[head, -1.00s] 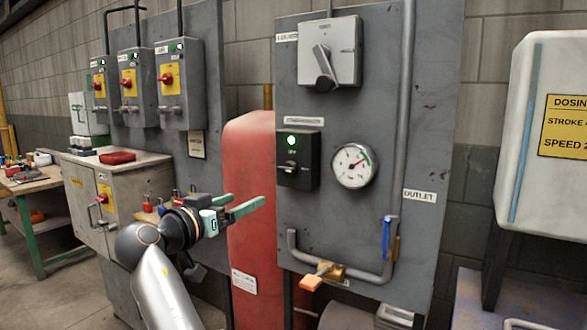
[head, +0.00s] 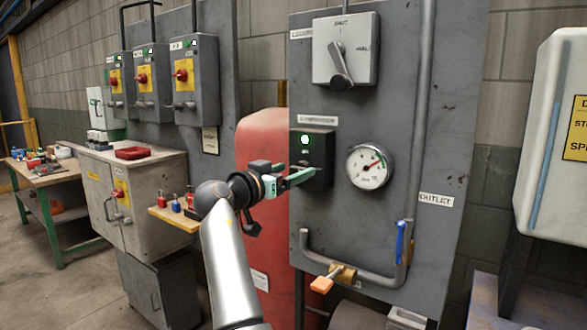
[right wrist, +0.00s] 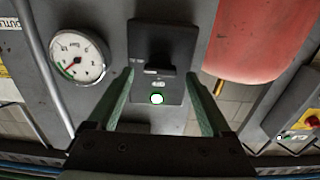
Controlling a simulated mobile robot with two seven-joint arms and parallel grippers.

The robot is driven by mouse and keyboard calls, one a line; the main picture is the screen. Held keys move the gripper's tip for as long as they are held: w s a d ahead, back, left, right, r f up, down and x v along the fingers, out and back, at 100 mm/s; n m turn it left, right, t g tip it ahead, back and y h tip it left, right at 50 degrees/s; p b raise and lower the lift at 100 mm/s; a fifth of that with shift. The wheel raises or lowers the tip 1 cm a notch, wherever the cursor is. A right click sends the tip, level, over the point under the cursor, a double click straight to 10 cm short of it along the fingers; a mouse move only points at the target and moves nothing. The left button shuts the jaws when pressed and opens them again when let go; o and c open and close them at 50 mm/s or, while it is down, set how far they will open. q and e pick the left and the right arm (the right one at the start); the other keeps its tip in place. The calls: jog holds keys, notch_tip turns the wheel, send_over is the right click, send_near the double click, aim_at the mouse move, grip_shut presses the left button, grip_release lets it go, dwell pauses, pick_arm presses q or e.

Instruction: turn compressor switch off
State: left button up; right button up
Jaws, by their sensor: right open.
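The compressor switch is a black box (head: 322,148) on the grey panel, with a lit green lamp (head: 304,140) at its upper left. In the right wrist view the box (right wrist: 175,40) appears upside down, with the dark switch handle (right wrist: 158,71) across it and the green lamp (right wrist: 157,99) below. My right gripper (head: 303,174) is open, its green fingers in front of the box. In the right wrist view the fingers (right wrist: 160,76) lie on either side of the handle. Contact cannot be told. The fingers partly hide the handle in the head view. My left gripper is not in view.
A pressure gauge (head: 369,167) sits right of the switch box. A grey rotary switch (head: 345,50) is above. A pipe with a blue-handled valve (head: 401,240) and an orange-handled valve (head: 322,284) runs below. A red tank (head: 262,145) stands to the left.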

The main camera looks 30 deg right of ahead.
jog(key=shift+w+d, duration=0.2)
jog(key=shift+d, duration=0.3)
grip_shut()
dwell(0.4)
